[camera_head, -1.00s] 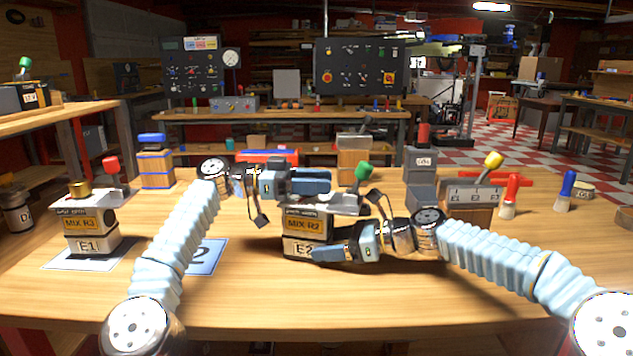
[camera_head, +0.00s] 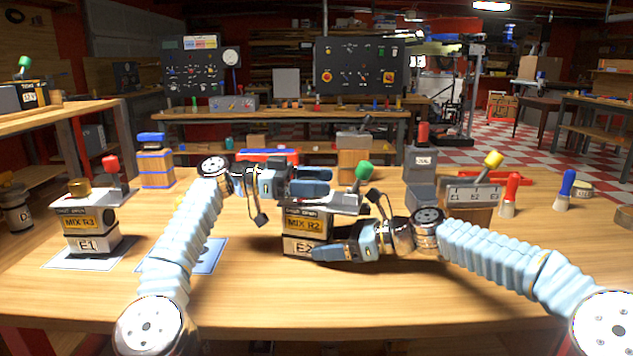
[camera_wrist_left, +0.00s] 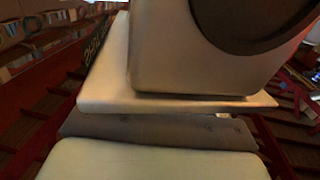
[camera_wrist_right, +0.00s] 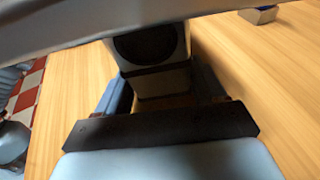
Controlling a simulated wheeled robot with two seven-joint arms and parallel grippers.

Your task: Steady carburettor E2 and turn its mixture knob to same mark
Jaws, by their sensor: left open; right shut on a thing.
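Carburettor E2 (camera_head: 304,224) stands upright on the table, with its "MIX R2" and "E2" labels facing me and a green-tipped lever (camera_head: 363,172) at its upper right. My right gripper (camera_head: 325,250) is shut on its lower body from the right, and the right wrist view shows the body (camera_wrist_right: 160,80) between the fingers. My left gripper (camera_head: 327,181) is open at the top of E2, where the mixture knob is hidden from the head. The left wrist view is too close and dark to tell the knob or its mark.
E1 stands on a white sheet (camera_head: 62,262) at the left. A blue mat (camera_head: 208,262) lies partly under my left arm. Behind E2 are a wooden block (camera_head: 354,160) and a grey box with a red top (camera_head: 421,160). The front right of the table is clear.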

